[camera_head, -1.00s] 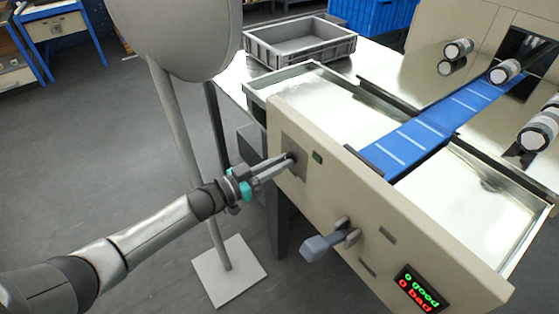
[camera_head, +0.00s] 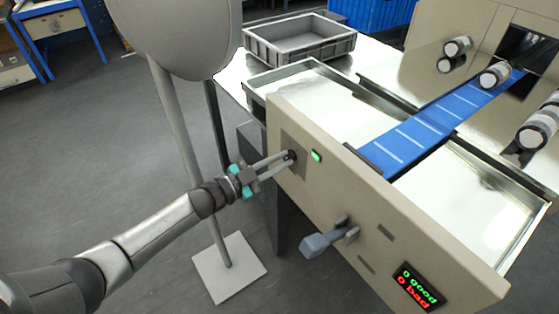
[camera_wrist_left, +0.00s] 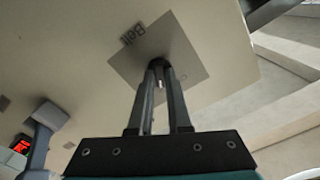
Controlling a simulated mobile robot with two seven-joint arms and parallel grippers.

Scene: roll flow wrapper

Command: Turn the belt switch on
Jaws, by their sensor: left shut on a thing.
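The belt switch (camera_head: 293,154) is a small dark knob on the beige front panel (camera_head: 345,205). A green lamp (camera_head: 316,156) beside it is lit. My left gripper (camera_head: 288,157) is shut on the knob, its fingers reaching in from the left. In the left wrist view, the fingertips (camera_wrist_left: 160,66) close around the knob on a grey square plate (camera_wrist_left: 200,58) marked "Belt" (camera_wrist_left: 133,35). The fingers hide most of the knob there. My right gripper is not in view.
A blue belt (camera_head: 420,130) carries a wrapped roll (camera_head: 494,75). A grey-blue lever (camera_head: 322,243) sticks out of the panel below. A display (camera_head: 418,287) reads 0 good, 0 bad. A grey crate (camera_head: 300,40) stands behind. A pole on a white base (camera_head: 229,268) stands near my arm.

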